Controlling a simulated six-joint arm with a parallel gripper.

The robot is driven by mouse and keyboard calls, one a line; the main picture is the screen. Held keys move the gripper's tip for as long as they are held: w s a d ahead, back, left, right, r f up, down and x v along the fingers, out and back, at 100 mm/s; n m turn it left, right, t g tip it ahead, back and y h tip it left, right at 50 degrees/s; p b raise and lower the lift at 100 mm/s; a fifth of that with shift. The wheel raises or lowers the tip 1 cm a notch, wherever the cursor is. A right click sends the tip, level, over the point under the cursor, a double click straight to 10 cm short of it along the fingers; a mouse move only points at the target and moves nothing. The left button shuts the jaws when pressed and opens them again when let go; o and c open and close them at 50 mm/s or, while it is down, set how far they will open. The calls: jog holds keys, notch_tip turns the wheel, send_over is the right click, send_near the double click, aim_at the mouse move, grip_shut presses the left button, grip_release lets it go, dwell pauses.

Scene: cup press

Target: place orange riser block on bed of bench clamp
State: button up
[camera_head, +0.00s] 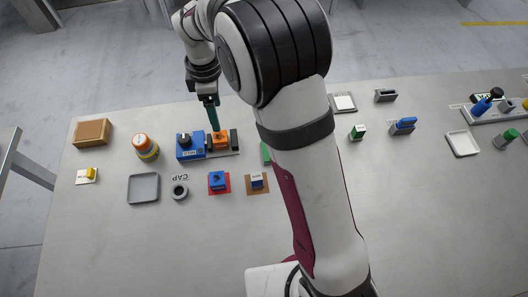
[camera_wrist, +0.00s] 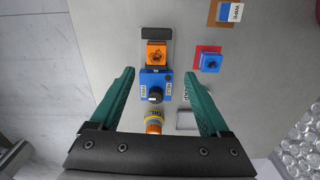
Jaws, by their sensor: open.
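The bench clamp (camera_head: 187,148) has a blue body with a black knob at one end and a dark jaw at the other. Its blue body (camera_wrist: 154,84) also shows in the wrist view. The orange riser block (camera_head: 220,138) sits on the clamp bed between the blue body and the dark jaw. In the wrist view the orange block (camera_wrist: 156,54) has a dark mark on top. My gripper (camera_head: 212,126) is over the clamp, fingers pointing down. In the wrist view my gripper (camera_wrist: 159,73) is open and empty, its green fingers wide apart either side of the clamp.
An orange-and-yellow bottle (camera_head: 146,147) stands left of the clamp. A grey tray (camera_head: 144,203), a dark ring (camera_head: 180,192), a blue block on a red mat (camera_head: 218,182) and a brown mat (camera_head: 258,190) lie in front. A wooden box (camera_head: 93,133) is far left.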

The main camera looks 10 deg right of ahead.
jog(key=s+d+r+m+y, duration=0.1)
jog(key=s+d+r+m, duration=0.45)
jog(key=s, duration=0.25)
jog(key=s+d+r+m, duration=0.4)
jog(key=s+m, duration=0.3)
jog(key=s+d+f+m, duration=0.1)
jog(key=s+f+m, duration=0.1)
jog(key=s+m, duration=0.8)
jog(key=s, duration=0.3)
jog(key=shift+d+y, duration=0.3)
jog(key=shift+y, duration=0.1)
